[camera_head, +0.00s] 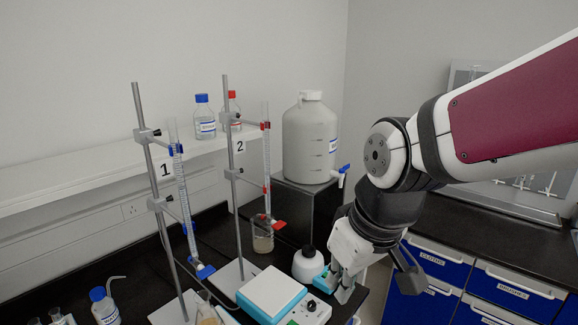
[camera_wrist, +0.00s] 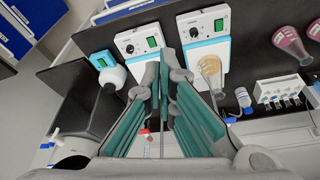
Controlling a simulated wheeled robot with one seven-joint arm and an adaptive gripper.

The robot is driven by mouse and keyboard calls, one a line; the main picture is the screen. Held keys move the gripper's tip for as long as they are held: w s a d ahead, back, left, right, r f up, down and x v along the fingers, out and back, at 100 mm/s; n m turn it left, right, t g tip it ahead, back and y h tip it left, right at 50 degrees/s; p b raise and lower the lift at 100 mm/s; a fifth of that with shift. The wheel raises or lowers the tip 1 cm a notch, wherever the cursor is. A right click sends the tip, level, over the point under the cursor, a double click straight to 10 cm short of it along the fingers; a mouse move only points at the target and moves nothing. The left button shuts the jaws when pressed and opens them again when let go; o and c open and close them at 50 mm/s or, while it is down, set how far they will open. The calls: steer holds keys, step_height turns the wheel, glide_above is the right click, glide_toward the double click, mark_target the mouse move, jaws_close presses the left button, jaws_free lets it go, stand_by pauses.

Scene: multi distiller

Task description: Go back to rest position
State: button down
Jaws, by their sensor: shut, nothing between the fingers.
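My gripper (camera_head: 342,287) is at the lower middle of the head view, over the right end of the black bench. It is close to the white stirrer with a blue edge (camera_head: 270,292) and to a small white bottle (camera_head: 308,264). In the wrist view my gripper (camera_wrist: 167,55) shows grey-green fingers that come together at the tips, with nothing between them. How far the fingertips are from the bench is hard to tell.
Two burette stands, 1 (camera_head: 160,200) and 2 (camera_head: 233,180), stand on the left of the bench. A large white carboy (camera_head: 310,140) is on a black block behind. A flask with amber liquid (camera_wrist: 211,68) stands on a stirrer. Blue drawers (camera_head: 440,262) are at right.

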steer(key=s+d+r+m+t+h, duration=0.1)
steer(key=s+d+r+m+t, duration=0.1)
steer(key=s+d+r+m, duration=0.4)
steer(key=shift+s+d+t+h, duration=0.3)
steer(key=shift+s+d, duration=1.5)
steer(key=shift+d, duration=0.65)
steer(key=shift+r, duration=0.1)
